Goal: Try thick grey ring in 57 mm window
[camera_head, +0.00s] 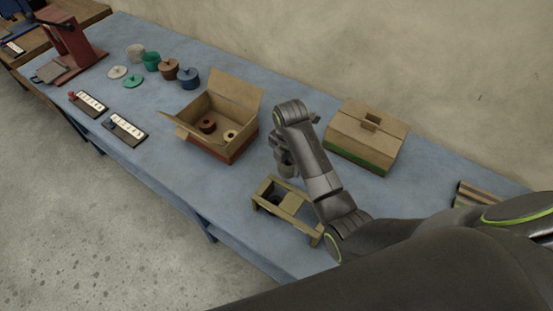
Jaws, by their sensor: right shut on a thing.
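My right gripper (285,168) hangs just above the far left end of a tan wooden gauge frame (314,231). It is shut on a grey thing that I take to be the thick grey ring; the grey of the gripper and its arm makes the outline hard to tell. The frame stands on the blue table and has window openings in its top. Part of it is hidden behind my right arm, and I cannot read any window size. My left gripper is not in view.
An open cardboard box (180,130) holds a brown ring (207,125) and a cream ring (230,135). A closed green-based carton (363,135) stands right of my arm. Several lidded pots, two number strips and a red stand are further left. Blue table (165,165) is clear in front.

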